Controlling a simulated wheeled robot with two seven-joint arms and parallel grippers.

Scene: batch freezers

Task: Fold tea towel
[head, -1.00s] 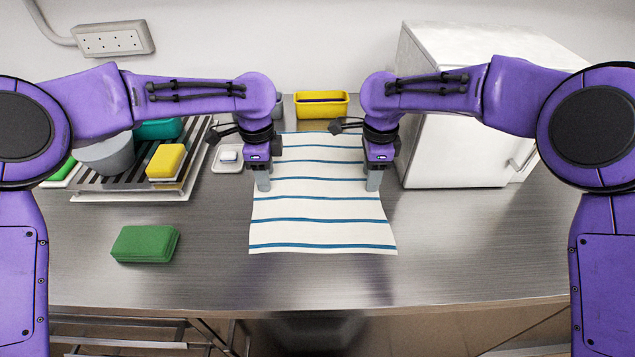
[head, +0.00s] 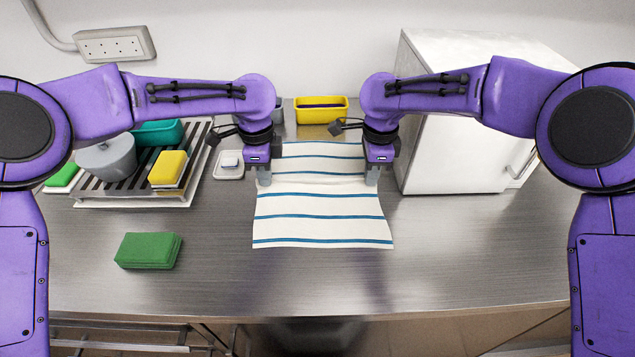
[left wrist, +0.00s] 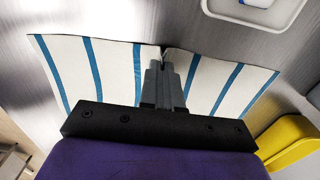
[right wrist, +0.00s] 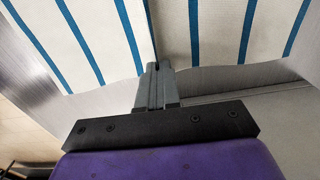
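The tea towel (head: 322,228) is white with blue stripes and lies in front of me in the head view. Its near part is spread on the worktop and its middle is raised in a ridge between my grippers. My left gripper (head: 264,178) is shut on the left edge about midway along. The towel puckers at its fingertips in the left wrist view (left wrist: 163,66). My right gripper (head: 372,177) is shut on the opposite edge, and the right wrist view shows its closed fingers (right wrist: 155,70) at the creased cloth. My arms hide part of the far half.
A green sponge-like block (head: 148,250) lies at the left front. A drying rack (head: 135,201) with a grey pot (head: 108,160) and yellow block (head: 168,167) stands behind. A small white dish (head: 229,172) sits left of the towel, a yellow bin (head: 321,110) behind, a white freezer (head: 455,165) right.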

